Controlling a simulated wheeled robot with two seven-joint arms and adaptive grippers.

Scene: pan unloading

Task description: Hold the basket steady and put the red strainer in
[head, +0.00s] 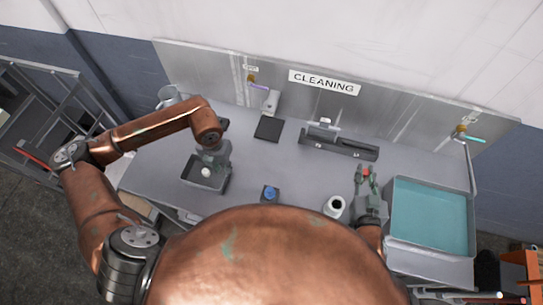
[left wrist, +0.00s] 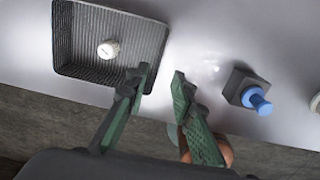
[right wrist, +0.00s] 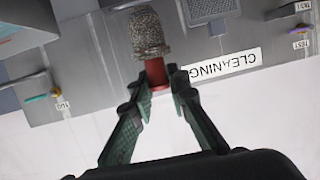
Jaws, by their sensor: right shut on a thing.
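The basket (head: 193,183) is a dark ribbed tray on the left of the grey table. A small white item (head: 206,172) lies in it. The basket (left wrist: 85,72) also shows in the left wrist view. My left gripper (head: 216,158) is above its right side, fingers open; in the left wrist view (left wrist: 160,76) the fingertips lie either side of the basket's right wall, contact unclear. My right gripper (head: 367,182) is shut on the red strainer, whose red handle (right wrist: 156,72) is between the fingers and whose speckled mesh end (right wrist: 147,32) points away.
A blue-topped item on a dark block (head: 270,193) and a white bottle (head: 334,206) stand near the front edge. A black pad (head: 268,128) and a long dark rack (head: 340,146) lie at the back. A sink with teal water (head: 430,215) is at right.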

